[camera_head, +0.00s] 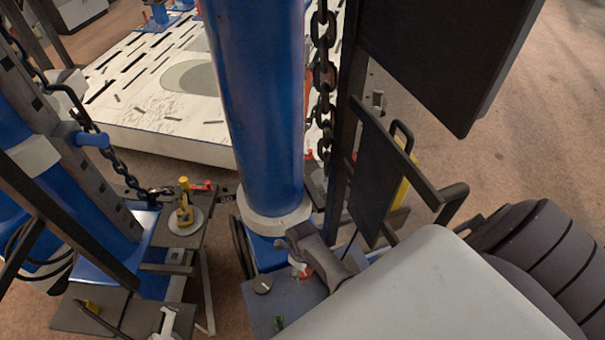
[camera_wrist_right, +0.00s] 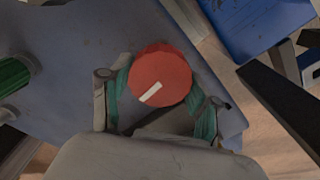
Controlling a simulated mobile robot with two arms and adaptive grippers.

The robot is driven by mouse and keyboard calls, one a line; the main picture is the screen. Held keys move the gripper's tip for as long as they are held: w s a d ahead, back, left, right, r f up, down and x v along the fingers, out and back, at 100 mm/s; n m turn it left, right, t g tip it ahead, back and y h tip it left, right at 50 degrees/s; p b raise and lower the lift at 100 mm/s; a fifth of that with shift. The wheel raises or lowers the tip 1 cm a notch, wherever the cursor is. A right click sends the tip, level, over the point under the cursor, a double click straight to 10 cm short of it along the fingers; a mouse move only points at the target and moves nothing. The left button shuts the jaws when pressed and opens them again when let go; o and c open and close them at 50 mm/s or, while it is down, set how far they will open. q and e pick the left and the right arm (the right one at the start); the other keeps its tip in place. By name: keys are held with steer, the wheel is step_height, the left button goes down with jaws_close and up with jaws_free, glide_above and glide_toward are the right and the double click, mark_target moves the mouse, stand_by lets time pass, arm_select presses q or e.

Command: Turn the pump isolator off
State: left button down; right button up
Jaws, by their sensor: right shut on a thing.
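The pump isolator is a round red knob (camera_wrist_right: 160,76) with a white mark on its face. In the right wrist view the mark points down and to the left. My right gripper (camera_wrist_right: 157,95) has its teal-padded fingers on either side of the knob and is shut on it. In the head view my right gripper (camera_head: 302,262) reaches down to a blue-grey control box (camera_head: 262,310). Only a little red of the knob (camera_head: 306,273) shows there. My left gripper is not clearly in view.
A dark knob (camera_head: 262,284) and a green button (camera_head: 279,321) sit on the box beside my gripper. A thick blue column (camera_head: 260,100) and a hanging chain (camera_head: 323,70) stand just behind. A yellow fitting (camera_head: 184,205) stands to the left.

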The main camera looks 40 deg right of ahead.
steer(key=n+p, duration=0.1)
steer(key=n, duration=0.3)
steer(key=n+p, duration=0.1)
steer(key=n, duration=0.3)
steer(key=shift+p, duration=0.35)
steer(key=n, duration=0.5)
steer(key=shift+p, duration=0.4)
steer(key=shift+n+p, duration=0.3)
steer(key=shift+n, duration=1.8)
steer(key=o, duration=1.2)
steer(key=shift+c, duration=0.2)
steer(key=shift+r, duration=0.1)
step_height(320, 180, up, 12)
